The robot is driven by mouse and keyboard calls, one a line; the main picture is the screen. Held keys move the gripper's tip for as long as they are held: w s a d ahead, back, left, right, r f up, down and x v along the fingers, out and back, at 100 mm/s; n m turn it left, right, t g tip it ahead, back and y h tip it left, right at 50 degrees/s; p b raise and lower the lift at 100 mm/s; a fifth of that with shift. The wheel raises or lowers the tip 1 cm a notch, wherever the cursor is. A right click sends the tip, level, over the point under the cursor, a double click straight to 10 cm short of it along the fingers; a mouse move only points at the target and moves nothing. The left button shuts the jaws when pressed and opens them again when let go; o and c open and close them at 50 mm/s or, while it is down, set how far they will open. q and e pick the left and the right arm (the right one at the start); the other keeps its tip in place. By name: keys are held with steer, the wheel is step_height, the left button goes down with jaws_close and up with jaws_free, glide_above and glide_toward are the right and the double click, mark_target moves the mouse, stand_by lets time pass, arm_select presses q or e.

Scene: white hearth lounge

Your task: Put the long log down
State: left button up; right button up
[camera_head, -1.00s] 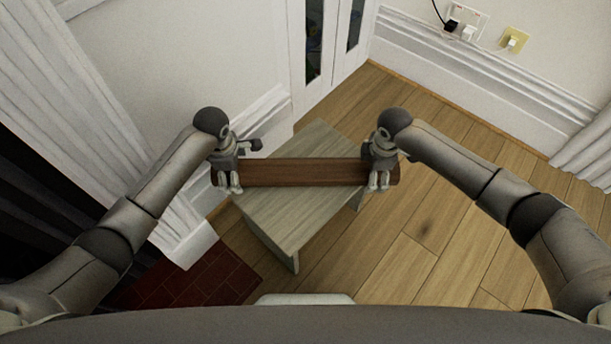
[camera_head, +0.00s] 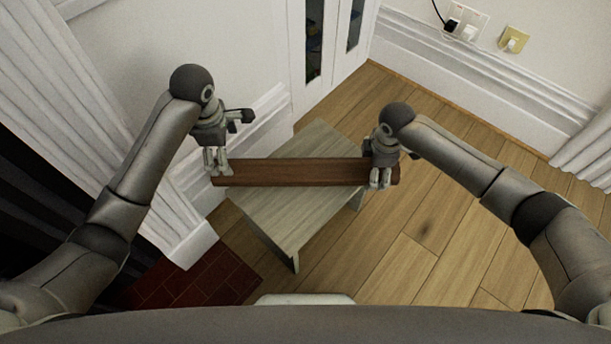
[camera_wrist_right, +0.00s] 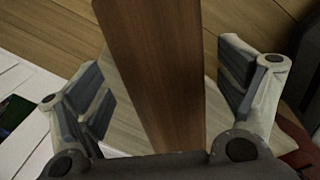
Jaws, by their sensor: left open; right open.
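The long log (camera_head: 300,172) is a dark brown, plank-like piece lying across the small grey wooden table (camera_head: 290,215) in the head view, its ends reaching past the table's sides. My right gripper (camera_head: 380,180) is open around the log's right end. In the right wrist view the log (camera_wrist_right: 155,70) runs between the two spread fingers of the right gripper (camera_wrist_right: 165,95), with gaps on both sides.
A white wall and skirting (camera_head: 265,110) stand close behind my left gripper. A white cabinet (camera_head: 335,75) is at the back. Dark red hearth tiles (camera_head: 200,275) lie at the lower left. The wooden floor (camera_head: 450,230) to the right is clear.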

steer(key=r, duration=0.3)
steer(key=s+r, duration=0.1)
steer(key=r, duration=0.6)
steer(key=shift+s+r, duration=0.15)
